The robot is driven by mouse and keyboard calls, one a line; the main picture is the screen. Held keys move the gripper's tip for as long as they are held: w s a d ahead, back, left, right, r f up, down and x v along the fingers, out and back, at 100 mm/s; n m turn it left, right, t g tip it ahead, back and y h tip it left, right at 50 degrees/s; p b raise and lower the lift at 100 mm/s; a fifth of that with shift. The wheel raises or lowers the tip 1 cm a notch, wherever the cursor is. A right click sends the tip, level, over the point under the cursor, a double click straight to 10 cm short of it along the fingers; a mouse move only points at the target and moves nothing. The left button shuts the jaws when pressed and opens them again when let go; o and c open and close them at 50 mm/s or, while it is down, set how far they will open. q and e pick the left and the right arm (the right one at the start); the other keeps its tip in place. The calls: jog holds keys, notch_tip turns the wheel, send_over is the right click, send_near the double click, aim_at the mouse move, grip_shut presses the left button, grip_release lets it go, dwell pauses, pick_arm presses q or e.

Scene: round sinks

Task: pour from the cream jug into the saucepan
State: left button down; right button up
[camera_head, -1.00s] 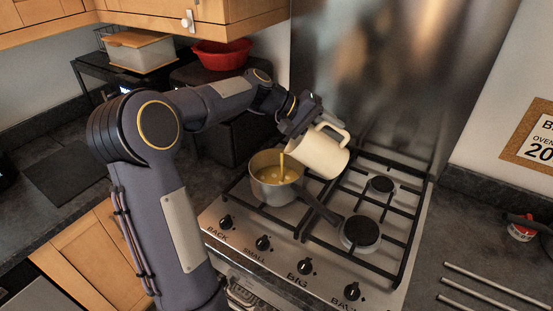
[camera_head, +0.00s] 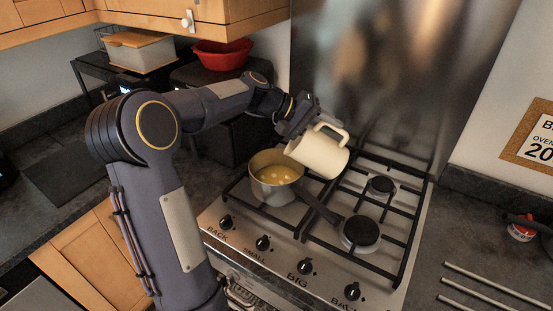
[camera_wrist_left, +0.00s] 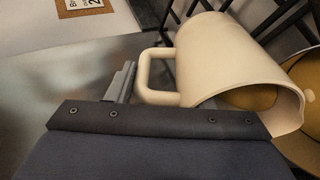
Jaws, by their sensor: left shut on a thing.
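The cream jug (camera_head: 318,154) is tilted above the hob, its mouth facing left and down over the saucepan. My left gripper (camera_head: 298,118) is shut on the cream jug and holds it in the air. In the left wrist view the jug (camera_wrist_left: 215,60) shows its handle and its open mouth, with a yellowish inside. No stream shows between jug and pan. My right gripper is not in view.
The gas hob (camera_head: 290,238) has black grates and several knobs along its front. A steel splashback (camera_head: 390,70) rises behind it. A red bowl (camera_head: 221,54) and a lidded box (camera_head: 137,52) stand at the back left. Metal rods (camera_head: 490,285) lie on the right counter.

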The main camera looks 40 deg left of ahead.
aim_at(338, 131)
pick_arm(q)
jog(key=shift+w+d+r+g+y, duration=0.2)
jog(key=shift+d+y, duration=0.1)
jog(key=shift+d, duration=0.05)
jog(key=shift+w+d+r+g+y, duration=0.15)
jog(key=shift+d+g+y, duration=0.05)
jog(key=shift+d+y, duration=0.15)
jog(key=shift+w+d+f+g+y, duration=0.15)
jog(key=shift+d+g+y, duration=0.15)
jog(key=shift+y, duration=0.45)
jog(key=shift+w+d+f+m+g+y, duration=0.2)
jog(key=shift+w+d+m+g+y, duration=0.1)
jog(key=shift+d+g+y, duration=0.15)
jog(key=w+d+f+g+y, duration=0.3)
jog(key=d+y, duration=0.2)
jog(key=y, duration=0.1)
jog(key=shift+f+g, duration=0.15)
jog(key=shift+g, duration=0.2)
